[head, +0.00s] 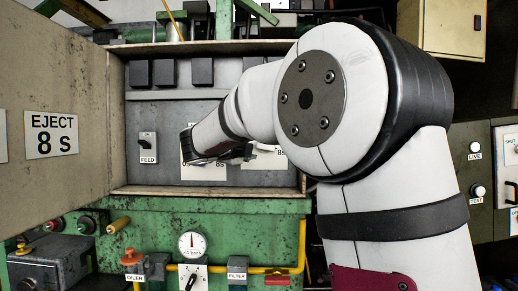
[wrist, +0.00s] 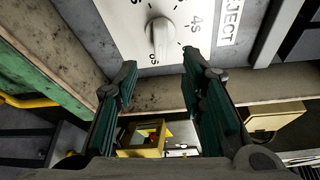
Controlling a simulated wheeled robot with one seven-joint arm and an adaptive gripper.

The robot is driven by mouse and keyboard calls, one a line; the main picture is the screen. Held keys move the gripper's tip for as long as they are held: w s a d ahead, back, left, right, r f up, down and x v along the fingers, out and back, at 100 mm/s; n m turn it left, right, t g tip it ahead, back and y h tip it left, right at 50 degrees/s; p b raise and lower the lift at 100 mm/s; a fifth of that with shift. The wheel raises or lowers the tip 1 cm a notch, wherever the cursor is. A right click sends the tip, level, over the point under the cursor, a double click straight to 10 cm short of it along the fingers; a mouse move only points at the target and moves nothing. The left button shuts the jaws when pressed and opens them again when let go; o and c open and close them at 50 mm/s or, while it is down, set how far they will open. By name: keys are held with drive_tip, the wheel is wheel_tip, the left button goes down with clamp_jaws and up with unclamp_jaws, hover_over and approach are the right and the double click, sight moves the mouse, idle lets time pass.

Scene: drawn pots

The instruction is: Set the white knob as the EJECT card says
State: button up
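The EJECT card (head: 51,134), reading "EJECT 8 S", is on the open panel at the left. In the wrist view the white knob (wrist: 160,32) sits on a white dial plate (wrist: 125,22) with an EJECT label (wrist: 230,22). In the head view my gripper (head: 235,153) hides most of this plate, and the knob.
A FEED switch (head: 148,145) is left of my gripper, and another white dial plate (head: 268,158) is partly hidden at its right. The cabinet's lower ledge (head: 200,191) runs beneath. A gauge (head: 191,244) and yellow pipe are below.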

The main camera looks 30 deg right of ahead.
drive_tip(key=shift+v, duration=1.5)
